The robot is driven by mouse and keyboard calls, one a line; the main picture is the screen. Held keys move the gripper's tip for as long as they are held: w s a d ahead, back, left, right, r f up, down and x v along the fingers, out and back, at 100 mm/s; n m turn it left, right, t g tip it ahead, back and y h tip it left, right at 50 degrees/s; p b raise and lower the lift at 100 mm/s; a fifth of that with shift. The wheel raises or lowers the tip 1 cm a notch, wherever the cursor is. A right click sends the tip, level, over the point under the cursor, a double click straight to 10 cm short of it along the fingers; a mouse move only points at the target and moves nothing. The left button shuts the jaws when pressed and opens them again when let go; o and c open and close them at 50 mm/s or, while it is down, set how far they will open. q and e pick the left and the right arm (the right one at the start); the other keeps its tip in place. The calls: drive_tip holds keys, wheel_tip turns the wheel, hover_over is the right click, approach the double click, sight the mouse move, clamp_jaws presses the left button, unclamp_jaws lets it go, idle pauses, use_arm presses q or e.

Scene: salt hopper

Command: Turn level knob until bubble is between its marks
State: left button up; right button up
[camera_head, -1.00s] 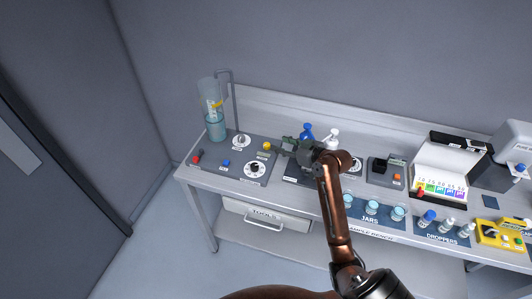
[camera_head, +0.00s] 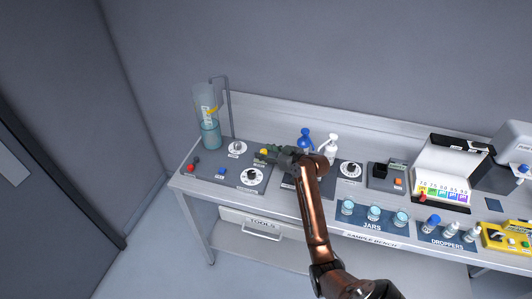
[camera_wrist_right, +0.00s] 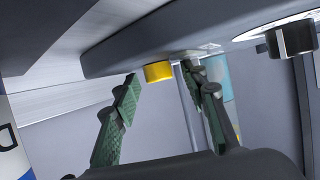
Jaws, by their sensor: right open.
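A dark control panel (camera_head: 207,172) at the left end of the bench carries two white-dialed knobs, a back one (camera_head: 237,148) and a front one (camera_head: 251,176). A third white-dialed knob (camera_head: 350,170) is on the panel right of my arm. Their labels are too small to read, so I cannot tell which is the level knob. No bubble or marks can be made out. My right gripper (camera_head: 262,153) is open at the panel's back right, by a yellow button (camera_wrist_right: 159,71). In the right wrist view, its green fingers (camera_wrist_right: 160,80) are spread around the button's line, empty. My left gripper is not in view.
A clear cylinder with bluish liquid (camera_head: 209,132) and a thin bent pipe (camera_head: 229,110) stand behind the panel. A blue bottle (camera_head: 305,140) and a white bottle (camera_head: 331,148) stand behind my arm. A black knob (camera_wrist_right: 290,40) shows in the wrist view.

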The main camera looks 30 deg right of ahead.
clamp_jaws()
drive_tip(key=m+h+p, duration=0.1)
drive_tip(key=p, duration=0.1)
drive_tip(key=m+h+p, duration=0.1)
drive_tip(key=p, duration=0.1)
drive_tip(key=shift+s+a+r+h+p, duration=0.1)
drive_tip(key=shift+a+r+h+p, duration=0.05)
drive_tip(key=shift+h+p, duration=0.15)
drive_tip(key=shift+f+m+h, duration=0.2)
drive_tip(key=shift+m+h, duration=0.1)
unclamp_jaws()
drive_tip(key=shift+t, duration=0.3)
